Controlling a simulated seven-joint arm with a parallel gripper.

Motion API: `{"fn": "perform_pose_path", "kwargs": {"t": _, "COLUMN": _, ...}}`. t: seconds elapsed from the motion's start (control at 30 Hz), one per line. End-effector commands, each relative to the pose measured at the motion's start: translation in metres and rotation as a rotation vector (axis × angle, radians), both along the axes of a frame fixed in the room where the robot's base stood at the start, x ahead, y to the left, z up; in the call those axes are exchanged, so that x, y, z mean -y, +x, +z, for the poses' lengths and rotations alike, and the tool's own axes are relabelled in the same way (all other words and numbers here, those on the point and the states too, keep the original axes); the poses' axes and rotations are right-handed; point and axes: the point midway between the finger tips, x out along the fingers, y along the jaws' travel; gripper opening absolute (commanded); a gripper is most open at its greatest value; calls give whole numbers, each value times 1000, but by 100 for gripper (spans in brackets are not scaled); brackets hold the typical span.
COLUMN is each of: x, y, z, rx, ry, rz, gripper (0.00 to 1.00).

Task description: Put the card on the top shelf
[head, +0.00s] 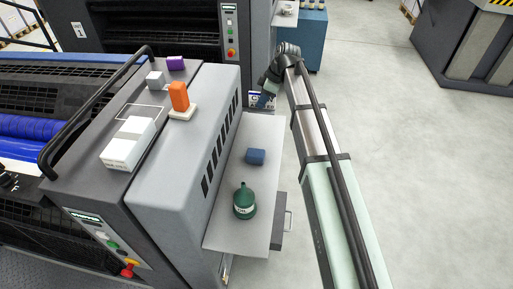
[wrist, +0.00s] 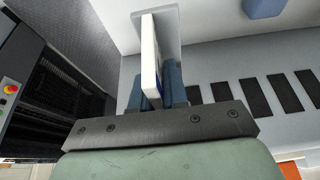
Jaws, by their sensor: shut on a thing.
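The card (wrist: 149,55) is a thin white slab, seen nearly edge-on in the wrist view. My gripper (wrist: 158,82) is shut on it, with a blue finger on each side. In the head view my gripper (head: 266,90) is at the far end of a light grey side shelf (head: 225,228). The card is small and partly hidden there. The shelf juts from the side of the grey press unit. It carries a blue block (head: 256,156) and a green oil can (head: 244,203). I cannot tell whether the card touches the shelf.
The press top holds a white box (head: 122,152), an orange piece on a pale base (head: 179,98), a grey cube (head: 155,80) and a purple roll (head: 176,63). A dark handrail (head: 85,105) runs beside them. A drawer with a handle (head: 289,222) is below the shelf. The right floor is clear.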

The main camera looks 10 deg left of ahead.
Motion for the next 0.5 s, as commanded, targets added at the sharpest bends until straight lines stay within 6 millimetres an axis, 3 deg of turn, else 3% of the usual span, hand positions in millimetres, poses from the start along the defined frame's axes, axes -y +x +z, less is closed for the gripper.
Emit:
{"fn": "perform_pose_path", "kwargs": {"t": 0.3, "x": 0, "y": -1, "z": -46, "rx": -3, "ry": -1, "rz": -1, "gripper": 0}}
{"fn": "perform_pose_path", "kwargs": {"t": 0.5, "x": 0, "y": 0, "z": -60, "rx": 0, "ry": 0, "rz": 0, "gripper": 0}}
